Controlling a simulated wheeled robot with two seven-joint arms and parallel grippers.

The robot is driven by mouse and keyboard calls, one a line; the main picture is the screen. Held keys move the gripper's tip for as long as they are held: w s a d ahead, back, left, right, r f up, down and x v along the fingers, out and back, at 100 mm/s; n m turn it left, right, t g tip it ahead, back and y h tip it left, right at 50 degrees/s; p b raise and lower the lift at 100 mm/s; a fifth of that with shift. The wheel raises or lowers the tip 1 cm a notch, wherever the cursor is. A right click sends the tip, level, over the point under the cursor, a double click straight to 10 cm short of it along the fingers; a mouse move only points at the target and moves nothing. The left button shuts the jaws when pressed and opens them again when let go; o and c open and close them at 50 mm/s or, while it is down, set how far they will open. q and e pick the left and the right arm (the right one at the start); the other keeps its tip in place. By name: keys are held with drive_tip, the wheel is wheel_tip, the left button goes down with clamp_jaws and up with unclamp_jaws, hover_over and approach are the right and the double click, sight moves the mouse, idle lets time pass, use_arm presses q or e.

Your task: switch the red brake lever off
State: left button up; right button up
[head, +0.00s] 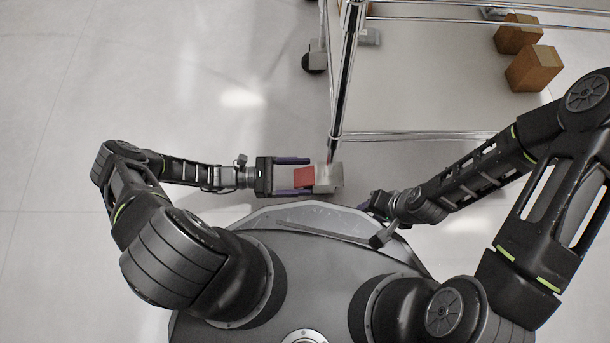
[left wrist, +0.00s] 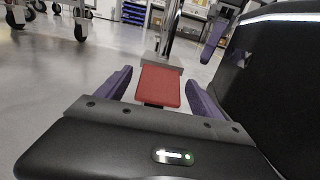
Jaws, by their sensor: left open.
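The red brake lever (head: 304,177) is a flat red tab on a grey caster bracket (head: 328,178) at the foot of a cart's chrome post. My left gripper (head: 293,176) is open, with one purple finger on either side of the lever. In the left wrist view the red lever (left wrist: 159,86) shows between the two fingers (left wrist: 158,92), with gaps to both. I cannot tell whether the lever is tilted up or down. My right gripper (head: 378,203) is near my base, right of the caster; its fingers are mostly hidden.
The chrome post (head: 343,85) rises just beyond the lever, with wire shelf rails (head: 420,134) to the right. Cardboard boxes (head: 533,68) sit at the upper right. Another caster (head: 313,62) stands farther off. The floor at left is clear.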

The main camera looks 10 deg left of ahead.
use_arm(q)
drive_tip(key=shift+w+d, duration=0.2)
drive_tip(key=shift+d, duration=0.45)
clamp_jaws()
idle(0.4)
